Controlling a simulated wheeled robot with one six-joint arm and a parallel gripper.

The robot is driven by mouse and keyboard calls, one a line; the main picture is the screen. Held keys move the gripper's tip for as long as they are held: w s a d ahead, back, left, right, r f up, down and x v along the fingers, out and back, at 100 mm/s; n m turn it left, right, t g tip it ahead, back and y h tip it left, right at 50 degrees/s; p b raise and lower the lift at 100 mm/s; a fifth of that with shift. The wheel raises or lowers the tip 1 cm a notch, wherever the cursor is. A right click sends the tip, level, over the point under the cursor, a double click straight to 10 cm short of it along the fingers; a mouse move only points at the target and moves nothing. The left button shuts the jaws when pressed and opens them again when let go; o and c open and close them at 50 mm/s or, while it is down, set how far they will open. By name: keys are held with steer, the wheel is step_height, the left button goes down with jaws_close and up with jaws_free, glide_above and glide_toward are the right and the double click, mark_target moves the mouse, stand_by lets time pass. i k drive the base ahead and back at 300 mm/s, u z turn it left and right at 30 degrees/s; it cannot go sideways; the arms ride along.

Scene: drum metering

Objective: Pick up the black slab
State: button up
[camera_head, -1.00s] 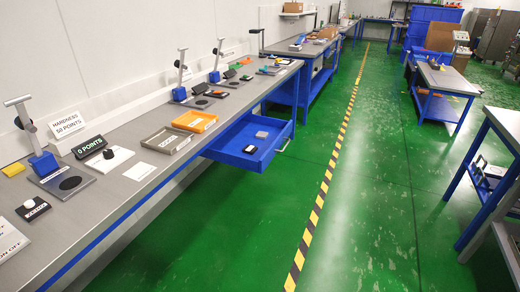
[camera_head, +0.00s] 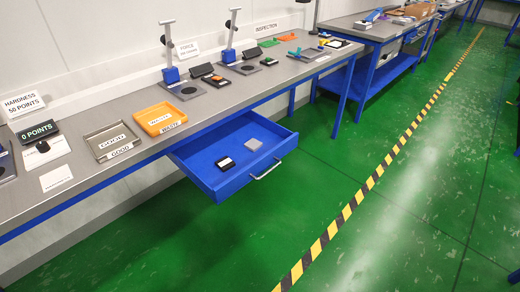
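A small black slab with a white edge or label (camera_head: 225,163) lies in the open blue drawer (camera_head: 222,190) under the long workbench. A grey slab (camera_head: 253,144) lies in the same drawer, a little behind and to the right, apart from the black one. Other small dark pieces stand on the bench, including a black piece (camera_head: 214,79) by a blue-based stand; their exact shapes are hard to make out. My gripper is not in view.
The long grey bench (camera_head: 90,90) carries a metal "GOOD" tray (camera_head: 111,141), an orange "WASTE" tray (camera_head: 160,118) and upright stands (camera_head: 170,56). The drawer juts out over the aisle. Green floor (camera_head: 200,245) is clear up to the yellow-black floor stripe (camera_head: 346,212).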

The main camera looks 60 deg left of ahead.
mark_target(225, 164)
steer(key=u, duration=0.25)
steer(key=i, duration=1.4)
steer(key=u, duration=1.7)
steer(key=i, duration=1.05)
steer(key=u, duration=0.95)
